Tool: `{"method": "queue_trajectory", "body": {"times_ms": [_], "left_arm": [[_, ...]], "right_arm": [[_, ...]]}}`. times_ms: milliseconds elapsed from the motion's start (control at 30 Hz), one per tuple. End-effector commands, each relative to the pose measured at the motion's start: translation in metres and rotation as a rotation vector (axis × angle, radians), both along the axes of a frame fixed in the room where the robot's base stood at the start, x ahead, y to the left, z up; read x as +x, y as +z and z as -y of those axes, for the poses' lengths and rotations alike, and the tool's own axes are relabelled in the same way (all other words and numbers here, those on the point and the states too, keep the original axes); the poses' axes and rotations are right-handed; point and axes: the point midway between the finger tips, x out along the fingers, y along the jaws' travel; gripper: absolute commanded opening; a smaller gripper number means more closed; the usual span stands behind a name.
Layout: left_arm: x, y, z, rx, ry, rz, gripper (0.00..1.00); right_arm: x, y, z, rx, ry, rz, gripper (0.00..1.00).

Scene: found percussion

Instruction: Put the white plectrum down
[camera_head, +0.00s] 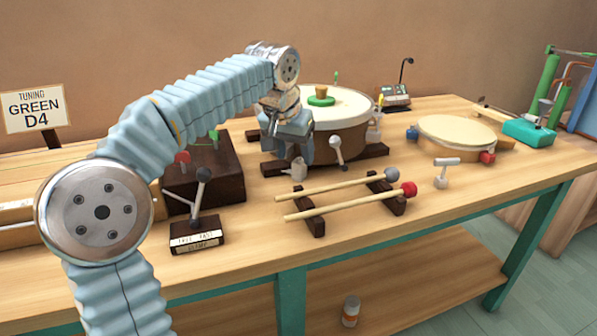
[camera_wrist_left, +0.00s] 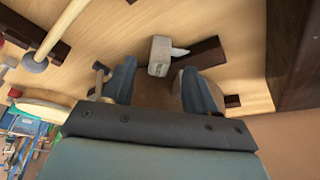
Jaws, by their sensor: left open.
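A small whitish block with a pointed tip, which looks like the white plectrum (camera_head: 298,169), is on the table by the front of the big drum, just below my left gripper (camera_head: 290,150). In the left wrist view the plectrum (camera_wrist_left: 160,54) shows just past the fingertips of my left gripper (camera_wrist_left: 158,78), its tip pointing right. The two dark fingers are apart, with a gap between them, and do not look closed on it. Whether a finger touches it I cannot tell. My right gripper is not in view.
A dark box (camera_head: 222,180) stands left of the gripper, and the big drum (camera_head: 342,132) behind it. Two mallets (camera_head: 335,185) lie on dark rests in front. A white-headed stick (camera_head: 336,143) stands close by on the right. Clear table lies at the front right.

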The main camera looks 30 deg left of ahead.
Motion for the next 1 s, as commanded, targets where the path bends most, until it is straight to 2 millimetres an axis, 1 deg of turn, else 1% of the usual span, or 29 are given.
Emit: {"method": "queue_trajectory", "body": {"times_ms": [33, 100, 200, 300, 500, 867, 1000], "left_arm": [[0.003, -0.011, -0.001, -0.001, 0.001, -0.004, 0.57], [0.008, -0.023, -0.001, -0.002, 0.001, -0.005, 0.57], [0.013, -0.034, -0.001, -0.002, 0.001, -0.003, 0.57], [0.015, -0.038, -0.002, 0.0, 0.0, -0.001, 0.57], [0.015, -0.038, -0.002, 0.0, 0.001, -0.001, 0.57], [0.015, -0.038, -0.002, 0.0, 0.001, -0.001, 0.02], [0.015, -0.038, -0.002, 0.0, 0.001, -0.001, 0.0]], "right_arm": [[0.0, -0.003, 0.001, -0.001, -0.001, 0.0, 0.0], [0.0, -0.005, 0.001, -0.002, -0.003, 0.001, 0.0], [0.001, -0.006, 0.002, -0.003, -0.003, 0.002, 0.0], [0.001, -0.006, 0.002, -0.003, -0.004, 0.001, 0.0], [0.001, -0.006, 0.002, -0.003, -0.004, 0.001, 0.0], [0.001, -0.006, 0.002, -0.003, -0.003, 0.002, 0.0], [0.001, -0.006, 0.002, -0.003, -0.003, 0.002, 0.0]]}}
